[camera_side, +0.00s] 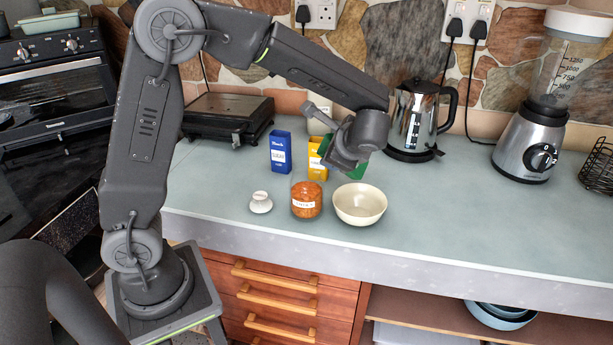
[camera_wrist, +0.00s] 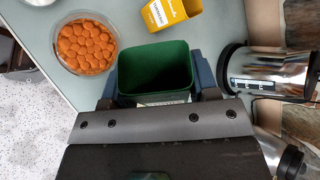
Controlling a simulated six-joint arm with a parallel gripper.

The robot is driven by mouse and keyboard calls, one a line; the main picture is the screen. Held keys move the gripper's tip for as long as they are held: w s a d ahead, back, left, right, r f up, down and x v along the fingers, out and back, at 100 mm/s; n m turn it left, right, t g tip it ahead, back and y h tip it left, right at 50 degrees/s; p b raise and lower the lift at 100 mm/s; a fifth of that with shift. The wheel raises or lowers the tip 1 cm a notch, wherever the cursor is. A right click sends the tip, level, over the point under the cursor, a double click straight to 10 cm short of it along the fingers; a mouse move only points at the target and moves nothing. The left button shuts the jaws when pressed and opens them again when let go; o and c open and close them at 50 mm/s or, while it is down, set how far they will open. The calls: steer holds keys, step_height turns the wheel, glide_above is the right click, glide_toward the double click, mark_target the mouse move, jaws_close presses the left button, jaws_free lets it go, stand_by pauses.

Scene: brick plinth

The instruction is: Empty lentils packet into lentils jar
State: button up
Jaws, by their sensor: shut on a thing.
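My gripper (camera_side: 338,158) is shut on a green packet (camera_side: 357,165) and holds it above the worktop, behind the bowl. In the wrist view the green packet (camera_wrist: 154,68) sits between the fingers with its top open; I see only green inner walls. Its label is mostly hidden. A clear jar (camera_side: 306,201) with a white label stands open on the worktop, holding orange pieces; the label is too small to read surely. The jar (camera_wrist: 86,44) also shows at upper left in the wrist view, apart from the packet.
A cream bowl (camera_side: 359,204) stands right of the jar, and a white lid (camera_side: 261,203) lies left of it. A yellow packet (camera_side: 317,160) and a blue packet (camera_side: 281,152) stand behind. A kettle (camera_side: 415,120) and blender (camera_side: 535,130) stand at the right. The front right worktop is clear.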

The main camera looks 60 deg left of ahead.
steer(key=shift+w+f+m+g, duration=0.2)
steer(key=shift+f+m+g, duration=0.15)
steer(key=shift+m+g, duration=0.05)
steer(key=shift+w+d+g+y, duration=0.1)
steer(key=shift+w+g+y, duration=0.15)
steer(key=shift+g+y, duration=0.05)
steer(key=shift+w+d+r+m+g, duration=0.25)
steer(key=shift+w+r+m+g, duration=0.1)
steer(key=shift+w+m+g, duration=0.25)
steer(key=shift+w+d+f+m+g+y, duration=0.2)
steer(key=shift+w+m+g+y, duration=0.25)
steer(key=shift+w, duration=0.2)
steer(key=shift+w+d+r+m+g+y, duration=0.15)
steer(key=shift+w+r+m+g+y, duration=0.2)
steer(key=shift+w+r+g, duration=0.15)
steer(key=shift+w+d+f+m+g+y+b, duration=0.2)
steer(key=shift+w+f+m+g+y+b, duration=0.15)
steer(key=shift+w+m+g, duration=0.2)
steer(key=shift+r, duration=0.1)
